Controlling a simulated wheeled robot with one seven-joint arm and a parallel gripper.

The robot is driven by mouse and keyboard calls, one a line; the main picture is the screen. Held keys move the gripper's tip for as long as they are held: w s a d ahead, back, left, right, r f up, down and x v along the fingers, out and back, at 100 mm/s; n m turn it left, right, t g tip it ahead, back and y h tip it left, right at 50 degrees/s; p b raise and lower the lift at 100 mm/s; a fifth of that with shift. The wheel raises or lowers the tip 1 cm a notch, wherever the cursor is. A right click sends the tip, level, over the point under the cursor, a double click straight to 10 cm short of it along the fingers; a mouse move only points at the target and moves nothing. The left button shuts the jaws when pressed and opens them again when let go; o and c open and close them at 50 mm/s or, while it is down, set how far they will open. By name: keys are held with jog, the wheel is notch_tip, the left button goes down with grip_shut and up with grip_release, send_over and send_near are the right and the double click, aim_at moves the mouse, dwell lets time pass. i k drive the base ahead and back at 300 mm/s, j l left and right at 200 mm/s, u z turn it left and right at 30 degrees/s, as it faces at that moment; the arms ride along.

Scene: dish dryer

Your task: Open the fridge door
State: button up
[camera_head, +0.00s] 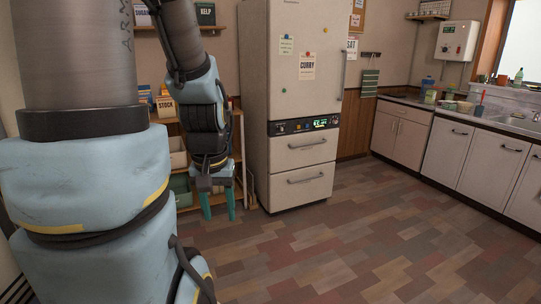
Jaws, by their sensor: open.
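The fridge (260,95) is a tall off-white unit at the centre back. Its upper door (308,80) is shut and carries notes and magnets. A vertical dark handle (341,78) runs along the door's right edge. Below a black control strip with a green display are two closed drawers, each with a horizontal handle. My gripper (218,206) hangs low to the left of the fridge, fingers pointing down. Its two teal fingers are apart with nothing between them. It is away from the door handle.
A wooden shelf with boxes (166,106) stands behind my arm, left of the fridge. Counter cabinets (470,155) with a sink run along the right. The tiled floor (370,230) in front of the fridge is clear.

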aim_at(307, 43)
jog(key=i+l+z, duration=0.1)
jog(key=i+z, duration=0.15)
jog(key=i, duration=0.45)
jog(key=i+j+z, duration=0.1)
jog(key=i+z, duration=0.15)
jog(key=i, duration=0.5)
